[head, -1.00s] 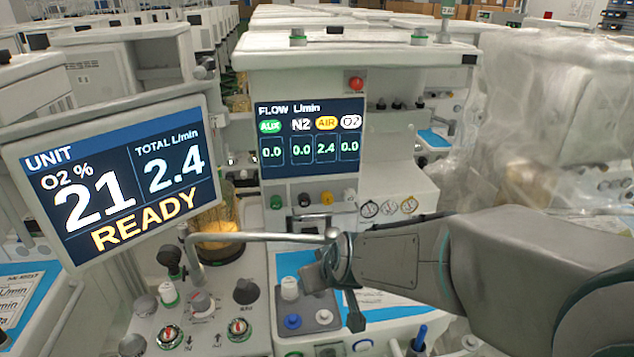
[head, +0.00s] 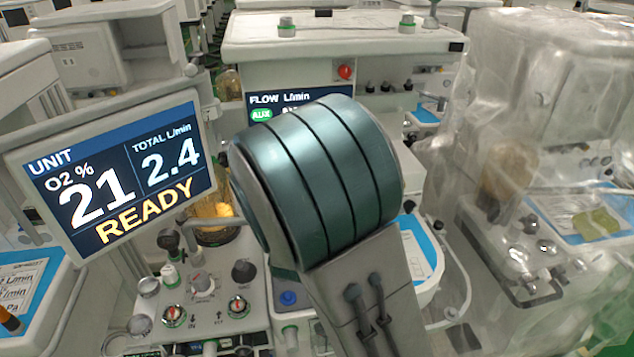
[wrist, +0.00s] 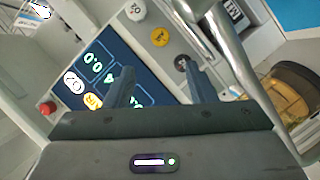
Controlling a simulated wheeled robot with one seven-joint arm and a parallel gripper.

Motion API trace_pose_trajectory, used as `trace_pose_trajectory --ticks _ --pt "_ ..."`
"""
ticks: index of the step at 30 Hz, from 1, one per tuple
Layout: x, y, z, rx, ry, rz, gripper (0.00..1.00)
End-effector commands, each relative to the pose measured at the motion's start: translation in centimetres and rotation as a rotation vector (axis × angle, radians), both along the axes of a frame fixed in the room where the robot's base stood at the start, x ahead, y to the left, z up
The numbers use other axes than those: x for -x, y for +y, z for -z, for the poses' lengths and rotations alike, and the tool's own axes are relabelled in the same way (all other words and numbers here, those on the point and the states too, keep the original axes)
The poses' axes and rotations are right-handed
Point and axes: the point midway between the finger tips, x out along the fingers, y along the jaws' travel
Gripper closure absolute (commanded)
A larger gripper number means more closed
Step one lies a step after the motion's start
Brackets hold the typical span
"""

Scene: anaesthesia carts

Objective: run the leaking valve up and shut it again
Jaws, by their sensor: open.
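The flow knobs show in the wrist view: a white knob (wrist: 135,10), a yellow knob (wrist: 159,37) and a dark knob (wrist: 182,62). The flow display (wrist: 85,62) lies beside them, partly behind my left finger; its O2 field reads 0.0 and the AIR value is partly covered. My gripper (wrist: 157,70) is open and empty, its fingers pointing at the knob row. The right fingertip overlaps the dark knob; I cannot tell whether they touch. In the head view my arm hides the knobs, my gripper and most of the flow display (head: 262,97).
The unit monitor (head: 120,170) reads O2 21%, total 2.4 L/min, READY. A metal rail (wrist: 232,60) runs close to the right finger. A plastic-wrapped cart (head: 545,80) stands at the right. A red button (head: 345,72) sits above the flow display.

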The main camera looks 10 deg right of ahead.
Motion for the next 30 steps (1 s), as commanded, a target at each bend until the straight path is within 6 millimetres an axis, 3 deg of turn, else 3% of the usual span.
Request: trace_pose_trajectory --ticks 18,30 --pt "-9.8 -3.3 2.4 -0.002 0.003 0.002 0.49" --pt "-11.4 -3.8 3.0 -0.003 0.003 -0.001 0.49"
